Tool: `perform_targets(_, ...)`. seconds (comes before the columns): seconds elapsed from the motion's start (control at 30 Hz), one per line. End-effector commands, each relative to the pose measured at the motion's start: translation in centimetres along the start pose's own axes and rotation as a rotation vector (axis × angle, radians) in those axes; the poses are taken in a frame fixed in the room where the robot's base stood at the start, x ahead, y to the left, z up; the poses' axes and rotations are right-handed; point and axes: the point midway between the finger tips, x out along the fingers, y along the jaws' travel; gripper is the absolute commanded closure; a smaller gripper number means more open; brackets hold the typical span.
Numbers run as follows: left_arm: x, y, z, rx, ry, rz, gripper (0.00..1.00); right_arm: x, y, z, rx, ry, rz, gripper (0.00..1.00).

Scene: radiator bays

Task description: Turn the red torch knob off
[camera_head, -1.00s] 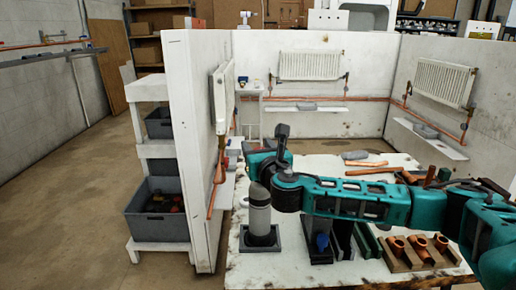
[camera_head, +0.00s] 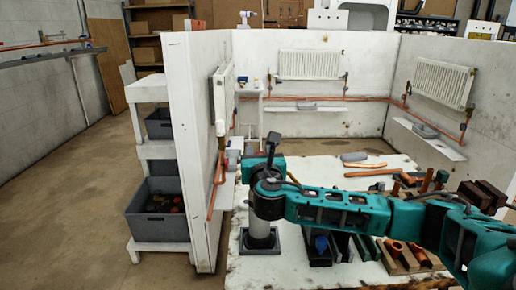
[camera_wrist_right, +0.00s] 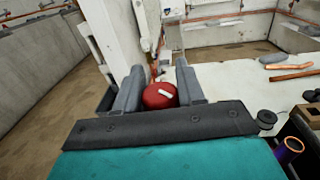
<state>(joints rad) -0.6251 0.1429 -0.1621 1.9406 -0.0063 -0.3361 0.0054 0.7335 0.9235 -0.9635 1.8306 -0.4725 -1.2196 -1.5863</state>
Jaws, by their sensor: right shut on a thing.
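The red torch knob (camera_wrist_right: 160,97) shows in the wrist view as a round red piece with a white mark on top. It sits between the two grey fingers of my right gripper (camera_wrist_right: 160,80), which is shut on it. In the head view my right gripper (camera_head: 271,142) is above the worktable, and the knob is hidden there. A grey-white cylinder (camera_head: 260,236) stands upright in a dark square base below my right wrist; its top is hidden by my arm. My left gripper is not in view.
The white worktable (camera_head: 237,272) holds dark holders, copper fittings (camera_head: 414,252) on a wooden block, and copper pipes (camera_head: 365,173). A white partition (camera_head: 195,150) stands close to the left of my right gripper. A shelf with a grey bin (camera_head: 155,225) is beyond it.

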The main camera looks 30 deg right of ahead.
Motion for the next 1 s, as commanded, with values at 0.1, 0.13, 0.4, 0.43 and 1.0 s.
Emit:
perform_targets(0.1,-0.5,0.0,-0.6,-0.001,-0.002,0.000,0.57,0.0,0.0,0.1,0.004,0.004,-0.101,0.92)
perform_targets(0.13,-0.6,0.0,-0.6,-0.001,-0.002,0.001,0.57,-0.1,0.0,0.1,0.004,0.005,-0.130,0.92)
perform_targets(0.4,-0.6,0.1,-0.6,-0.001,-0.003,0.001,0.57,-0.1,-0.5,-0.1,0.005,0.004,-0.388,0.92)
perform_targets(0.43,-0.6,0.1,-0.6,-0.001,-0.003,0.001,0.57,-0.2,-0.5,-0.1,0.004,0.004,-0.416,0.92)
perform_targets(1.0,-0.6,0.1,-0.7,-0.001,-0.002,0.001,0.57,-0.6,-1.2,0.0,0.000,0.001,-0.816,0.92)
